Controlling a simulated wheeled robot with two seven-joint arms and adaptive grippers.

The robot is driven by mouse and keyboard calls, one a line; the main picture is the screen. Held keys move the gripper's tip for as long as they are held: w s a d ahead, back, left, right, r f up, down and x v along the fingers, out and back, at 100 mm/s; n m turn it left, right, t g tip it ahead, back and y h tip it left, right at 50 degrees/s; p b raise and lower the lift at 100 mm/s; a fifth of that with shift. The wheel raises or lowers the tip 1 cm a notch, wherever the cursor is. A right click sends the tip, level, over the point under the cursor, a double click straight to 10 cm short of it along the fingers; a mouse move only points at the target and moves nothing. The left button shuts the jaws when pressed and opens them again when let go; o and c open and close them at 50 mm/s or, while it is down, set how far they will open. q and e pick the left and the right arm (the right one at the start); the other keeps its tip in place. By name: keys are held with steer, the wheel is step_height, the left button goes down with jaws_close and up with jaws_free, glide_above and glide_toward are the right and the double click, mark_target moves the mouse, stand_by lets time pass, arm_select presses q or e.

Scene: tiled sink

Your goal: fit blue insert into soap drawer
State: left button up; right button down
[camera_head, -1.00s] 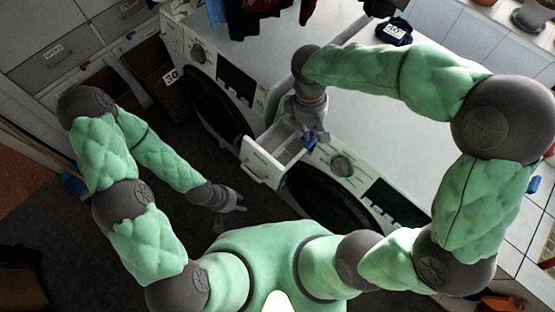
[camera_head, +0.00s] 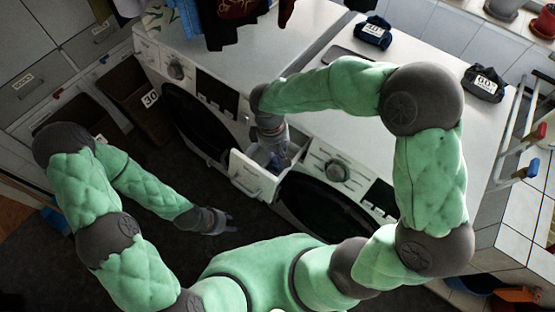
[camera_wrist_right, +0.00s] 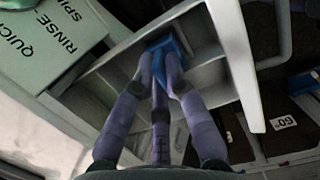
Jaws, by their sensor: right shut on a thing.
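The soap drawer (camera_head: 254,180) is pulled out of the front of a washing machine. In the right wrist view the white drawer (camera_wrist_right: 232,50) shows several compartments split by walls. My right gripper (camera_wrist_right: 161,80) is shut on the blue insert (camera_wrist_right: 168,46), whose visible part lies among the drawer's compartment walls. My fingers hide part of the insert, so I cannot tell how deep it sits. In the head view my right gripper (camera_head: 278,152) is over the drawer. My left gripper (camera_head: 226,222) hangs over the dark floor, away from the drawer; its fingers are too small to read.
A second washing machine (camera_head: 205,65) stands to the left, with clothes hanging above it. Dark folded bundles (camera_head: 374,32) lie on the white top at the right. A dark bin (camera_head: 140,105) stands at the left. The floor before the machines is clear.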

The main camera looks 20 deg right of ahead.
steer(key=shift+f, duration=1.35)
steer(key=shift+f, duration=0.1)
steer(key=shift+f+b, duration=0.1)
steer(key=shift+b, duration=0.2)
steer(key=c, duration=1.6)
jaws_free()
steer(key=r+p, duration=0.1)
steer(key=r, duration=0.3)
steer(key=w+r+p, duration=0.1)
steer(key=r, duration=0.3)
steer(key=a+r+p, duration=0.1)
steer(key=r, duration=0.3)
steer(key=shift+w+r, duration=0.15)
steer(key=shift+w, duration=0.05)
